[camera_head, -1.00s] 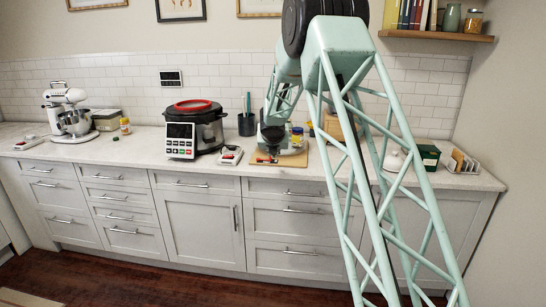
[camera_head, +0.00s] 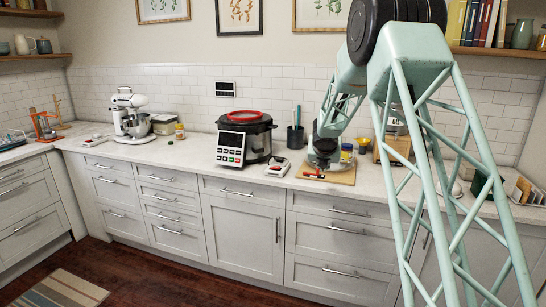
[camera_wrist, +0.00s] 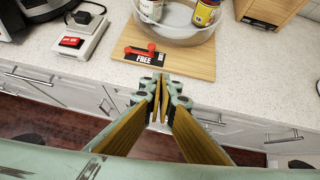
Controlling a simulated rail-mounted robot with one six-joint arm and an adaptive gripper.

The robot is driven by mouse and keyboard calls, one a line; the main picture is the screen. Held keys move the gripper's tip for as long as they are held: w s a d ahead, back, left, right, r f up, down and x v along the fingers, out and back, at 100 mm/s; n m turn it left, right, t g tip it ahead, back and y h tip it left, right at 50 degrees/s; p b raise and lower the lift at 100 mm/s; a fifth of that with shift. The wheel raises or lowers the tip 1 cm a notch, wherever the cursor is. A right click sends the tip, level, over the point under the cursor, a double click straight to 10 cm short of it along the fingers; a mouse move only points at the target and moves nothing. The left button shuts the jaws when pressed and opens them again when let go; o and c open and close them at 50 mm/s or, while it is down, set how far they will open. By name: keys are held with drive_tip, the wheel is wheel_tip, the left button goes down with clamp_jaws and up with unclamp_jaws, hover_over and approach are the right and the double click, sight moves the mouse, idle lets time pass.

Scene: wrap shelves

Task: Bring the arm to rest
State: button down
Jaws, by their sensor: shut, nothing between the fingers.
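My arm, in pale green lattice links, rises on the right of the head view and bends down over the counter. My gripper (camera_wrist: 157,84) is shut and empty in the wrist view, its wood-coloured fingers meeting at their tips. It appears in front of the counter's front edge, on the near side of a wooden board (camera_wrist: 185,60). On the board lie a red-and-black item marked FREE (camera_wrist: 143,55) and a clear round container (camera_wrist: 175,35) with jars in it. In the head view the wrist hides part of the board (camera_head: 342,178), and the fingers cannot be made out.
A pressure cooker (camera_head: 245,140) with a red ring on top stands left of the board, with a small white device (camera_head: 278,167) between them. A white stand mixer (camera_head: 131,115) is further left. A green box (camera_head: 487,192) and a rack (camera_head: 525,190) stand at right.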

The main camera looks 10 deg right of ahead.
drive_tip(key=s+r+m+h, duration=0.1)
drive_tip(key=s+r+m, duration=0.7)
drive_tip(key=s+r, duration=0.6)
drive_tip(key=s+a+r+m+g, duration=0.1)
drive_tip(key=s+r+m, duration=0.3)
drive_tip(key=s, duration=0.5)
drive_tip(key=s+a+r+m+g, duration=0.1)
drive_tip(key=s+r+m, duration=0.3)
drive_tip(key=s, duration=0.5)
drive_tip(key=s+a+f+m+g+y, duration=0.1)
drive_tip(key=s+a+m, duration=0.4)
drive_tip(key=s, duration=1.1)
drive_tip(key=s+a+f+m+g+y, duration=0.1)
drive_tip(key=s+a+m, duration=0.4)
drive_tip(key=s, duration=1.1)
drive_tip(key=s+a+f+m+y, duration=0.2)
drive_tip(key=s+a+m, duration=0.3)
drive_tip(key=s, duration=1)
drive_tip(key=shift+s+a+f+m+g, duration=0.25)
drive_tip(key=shift+s+f+m+g, duration=0.15)
drive_tip(key=shift+f, duration=0.1)
